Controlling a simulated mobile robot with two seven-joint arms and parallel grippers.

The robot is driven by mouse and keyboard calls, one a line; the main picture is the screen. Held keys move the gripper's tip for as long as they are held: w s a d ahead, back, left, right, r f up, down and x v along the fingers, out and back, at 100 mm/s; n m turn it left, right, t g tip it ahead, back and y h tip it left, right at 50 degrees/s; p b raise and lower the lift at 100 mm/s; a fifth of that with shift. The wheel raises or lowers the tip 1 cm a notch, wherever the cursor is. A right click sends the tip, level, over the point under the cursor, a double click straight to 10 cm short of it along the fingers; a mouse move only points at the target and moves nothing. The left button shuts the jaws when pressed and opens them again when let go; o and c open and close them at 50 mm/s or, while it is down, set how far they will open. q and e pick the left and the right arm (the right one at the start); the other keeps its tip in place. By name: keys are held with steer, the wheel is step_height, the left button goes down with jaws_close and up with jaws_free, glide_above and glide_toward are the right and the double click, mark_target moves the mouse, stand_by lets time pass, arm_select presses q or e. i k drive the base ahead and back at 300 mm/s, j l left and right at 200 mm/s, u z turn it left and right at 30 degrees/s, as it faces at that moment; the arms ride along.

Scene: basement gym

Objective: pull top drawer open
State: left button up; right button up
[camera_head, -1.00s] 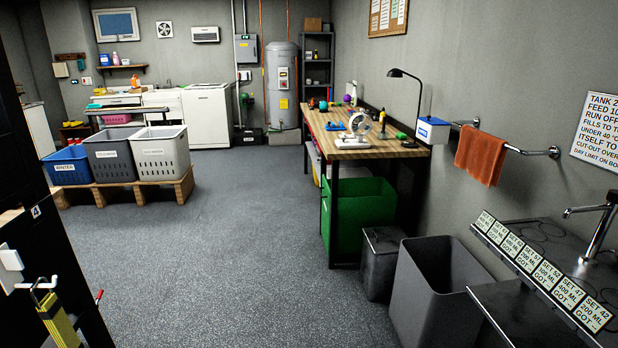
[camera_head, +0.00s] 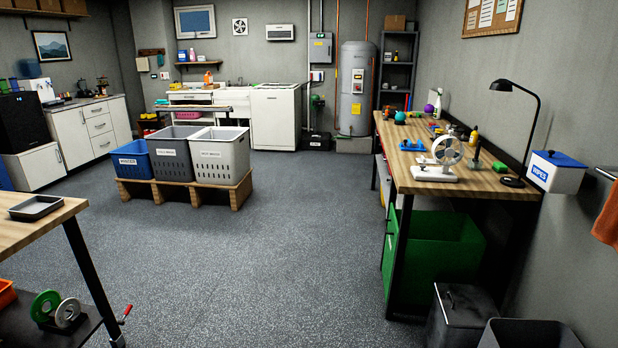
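A white cabinet (camera_head: 72,138) stands against the back left wall. It has a column of drawers between its doors. The top drawer (camera_head: 94,110) sits just below the countertop and looks closed, with a small dark handle. Which drawer the task means cannot be told from this view alone. Neither of my grippers is in view.
A wooden pallet (camera_head: 193,194) with blue and grey baskets stands mid-floor. A table (camera_head: 40,228) is at the near left, with a grey tray on it. A long workbench (camera_head: 470,186) runs along the right wall, a green bin (camera_head: 445,250) below. The grey floor (camera_head: 270,260) between is clear.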

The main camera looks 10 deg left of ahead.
mark_target(90, 111)
steer(key=i+u, duration=0.2)
steer(key=i, duration=0.45)
steer(key=i+u, duration=0.25)
steer(key=i, duration=0.4)
steer(key=i+u, duration=0.35)
steer(key=i, duration=0.2)
steer(key=i+l+u, duration=0.1)
steer(key=i+u, duration=0.25)
steer(key=i, duration=0.25)
steer(key=i+u, duration=0.2)
steer(key=i, duration=1.1)
steer(key=i+z, duration=0.2)
steer(key=i, duration=1.1)
steer(key=i+j+u, duration=0.1)
steer(key=i+u, duration=0.8)
steer(key=u, duration=0.2)
steer(key=i+u, duration=0.4)
steer(key=i, duration=0.8)
steer(key=i+z, duration=0.2)
steer(key=i, duration=1.15)
steer(key=i+u, duration=0.2)
steer(key=i, duration=0.45)
steer(key=i+l+u, duration=0.2)
steer(key=i, duration=0.4)
steer(key=j, duration=0.1)
